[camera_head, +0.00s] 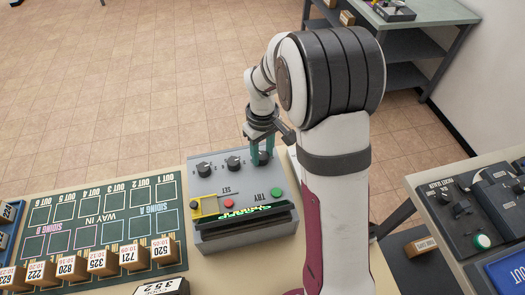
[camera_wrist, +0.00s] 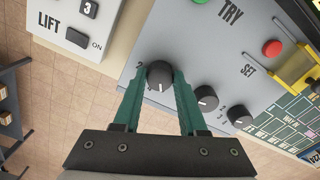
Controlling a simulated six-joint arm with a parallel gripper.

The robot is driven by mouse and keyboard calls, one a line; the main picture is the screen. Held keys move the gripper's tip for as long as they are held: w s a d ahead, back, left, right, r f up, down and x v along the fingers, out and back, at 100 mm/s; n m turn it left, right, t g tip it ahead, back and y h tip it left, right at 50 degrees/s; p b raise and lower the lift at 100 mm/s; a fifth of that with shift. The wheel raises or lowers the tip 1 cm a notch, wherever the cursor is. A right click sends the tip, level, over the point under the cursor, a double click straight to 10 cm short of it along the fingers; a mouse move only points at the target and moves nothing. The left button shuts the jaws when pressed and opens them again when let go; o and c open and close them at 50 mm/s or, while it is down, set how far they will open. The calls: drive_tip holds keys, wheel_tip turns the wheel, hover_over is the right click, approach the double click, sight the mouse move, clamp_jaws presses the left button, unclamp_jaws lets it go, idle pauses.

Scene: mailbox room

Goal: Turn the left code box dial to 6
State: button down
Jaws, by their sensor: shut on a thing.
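The grey code box (camera_head: 245,221) stands on the table with three black dials in a row. My gripper (camera_head: 262,152) is on the dial at the right end of the row in the head view. In the wrist view this left dial (camera_wrist: 159,74) is leftmost, and my gripper's teal fingers (camera_wrist: 161,92) are shut on its sides. Its white pointer mark faces down in the wrist view, toward my palm. Small numbers show to its left, but fingers hide part of the scale. The middle dial (camera_wrist: 206,97) and the end dial (camera_wrist: 240,117) are free.
The box has a red button (camera_head: 229,203), a green button (camera_head: 277,192) and a yellow-framed part (camera_head: 208,208). A green track board (camera_head: 95,225) with several numbered blocks lies at left. A control panel (camera_head: 470,215) stands at right. A LIFT panel (camera_wrist: 75,28) shows in the wrist view.

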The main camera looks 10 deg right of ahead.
sight(263, 155)
drive_tip(key=n, duration=0.4)
drive_tip(key=shift+n, duration=2.1)
drive_tip(key=shift+c, duration=2.3)
unclamp_jaws()
drive_tip(key=shift+r, duration=0.1)
wheel_tip(263, 155, up, 16)
drive_tip(key=shift+f, duration=0.2)
